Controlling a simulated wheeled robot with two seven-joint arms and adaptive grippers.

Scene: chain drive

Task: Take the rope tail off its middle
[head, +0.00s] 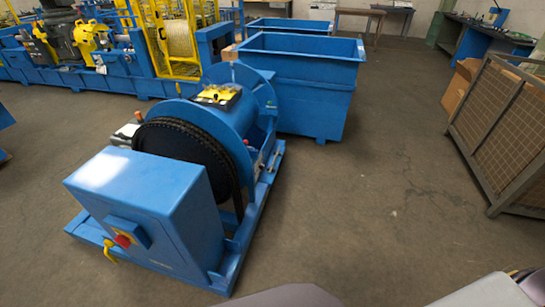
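A blue winch-like machine stands on the floor left of the middle, with a drum between round blue flanges (233,125). A large dark wheel with a chain-like rim (185,145) faces the front, beside a blue box (145,205) with a red knob (123,241). I cannot make out a rope tail on this machine; the drum is mostly hidden by the flange and wheel. A pale wound rope or cable (180,40) shows behind yellow bars at the back. Neither gripper can be made out; only grey parts of mine show along the bottom edge.
A large blue open bin (305,85) stands close behind the machine, with another bin (290,26) beyond. A wire mesh crate (500,130) stands at the right. Blue and yellow machinery (75,60) fills the back left. The floor right of the machine is clear.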

